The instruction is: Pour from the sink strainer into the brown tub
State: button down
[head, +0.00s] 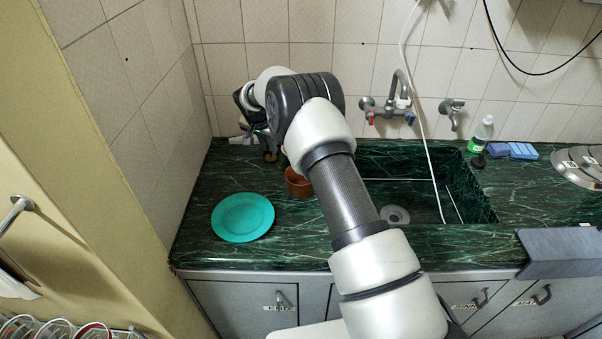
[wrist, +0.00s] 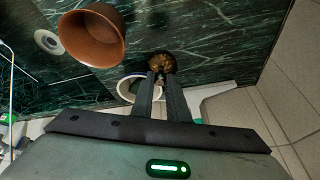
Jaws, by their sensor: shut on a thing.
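My gripper (wrist: 161,76) is shut at the back left of the counter, near the wall. In the wrist view a pale-rimmed round piece, seemingly the sink strainer (wrist: 126,89), shows at its fingers and is partly hidden by them. A brown, rough lump (wrist: 162,62) shows just beyond the fingertips; I cannot tell whether it is in the strainer or below it. The brown tub (head: 297,184) stands upright on the counter, left of the sink, partly covered by my arm. It also shows in the wrist view (wrist: 92,38), left of the fingers and apart from them, its visible inside bare.
A turquoise plate (head: 243,217) lies at the counter's front left. The sink (head: 440,205) with its drain (head: 395,215) is right of the tub. A wall tap (head: 390,108) hangs above it. A green-labelled bottle (head: 481,134) and blue sponges (head: 512,150) stand at right.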

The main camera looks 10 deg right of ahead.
jog(key=shift+s+d+y, duration=0.3)
jog(key=shift+s, duration=0.1)
jog(key=shift+s+d+t, duration=0.1)
jog(key=shift+t, duration=0.2)
jog(key=shift+s+d+r, duration=0.1)
jog(key=shift+s+d, duration=0.1)
jog(key=shift+d, duration=0.05)
jog(key=shift+s+d+m+t+y+p, duration=0.3)
jog(key=shift+s+d+t+y+p, duration=0.1)
jog(key=shift+s+d+t+y, duration=0.3)
jog(key=shift+s+d+r, duration=0.15)
jog(key=shift+d+r, duration=0.05)
jog(key=shift+d, duration=0.05)
jog(key=shift+d+r+y, duration=0.1)
jog(key=shift+y, duration=0.2)
jog(key=shift+s+d+r+t+p, duration=0.15)
jog(key=shift+s+d+t+p, duration=0.05)
jog(key=shift+s+t+p, duration=0.1)
